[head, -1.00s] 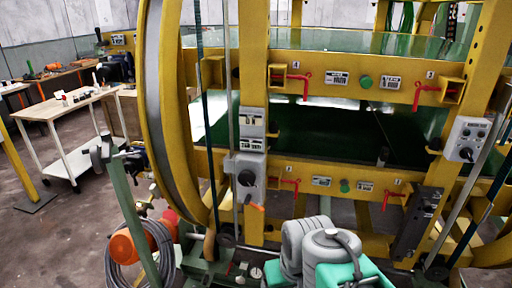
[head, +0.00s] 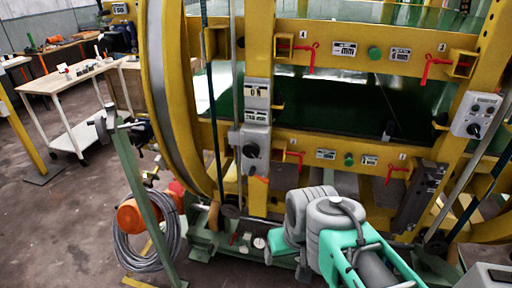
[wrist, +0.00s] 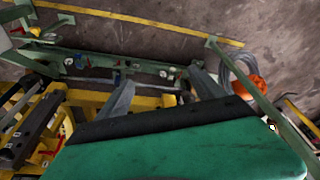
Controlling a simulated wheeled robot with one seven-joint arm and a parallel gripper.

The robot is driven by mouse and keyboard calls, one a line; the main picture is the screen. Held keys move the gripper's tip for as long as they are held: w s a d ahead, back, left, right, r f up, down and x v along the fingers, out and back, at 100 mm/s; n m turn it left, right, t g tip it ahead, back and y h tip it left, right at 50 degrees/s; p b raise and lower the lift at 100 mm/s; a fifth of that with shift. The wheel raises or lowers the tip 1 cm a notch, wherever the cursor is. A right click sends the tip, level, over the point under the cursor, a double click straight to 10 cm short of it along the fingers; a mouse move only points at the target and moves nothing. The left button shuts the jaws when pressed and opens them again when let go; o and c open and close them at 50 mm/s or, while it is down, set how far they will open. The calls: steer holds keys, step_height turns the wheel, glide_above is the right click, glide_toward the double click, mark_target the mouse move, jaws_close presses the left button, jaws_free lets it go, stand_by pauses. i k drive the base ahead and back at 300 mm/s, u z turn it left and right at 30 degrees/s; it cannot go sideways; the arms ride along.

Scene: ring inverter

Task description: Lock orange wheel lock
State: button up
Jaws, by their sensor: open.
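A round orange part (head: 130,216) sits low beside a grey cable coil at the foot of the yellow ring frame; it also shows in the wrist view (wrist: 250,86). A small orange tab (head: 263,180) hangs below a grey switch box (head: 252,150). I cannot tell which of these is the wheel lock. My gripper (wrist: 162,76) is open and empty in the wrist view. Its two grey fingers point at the green base rail (wrist: 100,66), with the orange part off to the right. In the head view its fingertips are hidden.
The yellow ring (head: 170,100) and its frame, with red levers, stand ahead of my arm. A slanted green post (head: 145,200) stands by the coil (head: 150,240). A white cart (head: 75,85) is at the left. The floor at lower left is clear.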

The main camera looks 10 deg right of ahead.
mark_target(252, 173)
steer(key=u, duration=0.3)
steer(key=i, duration=0.8)
steer(key=u, duration=0.65)
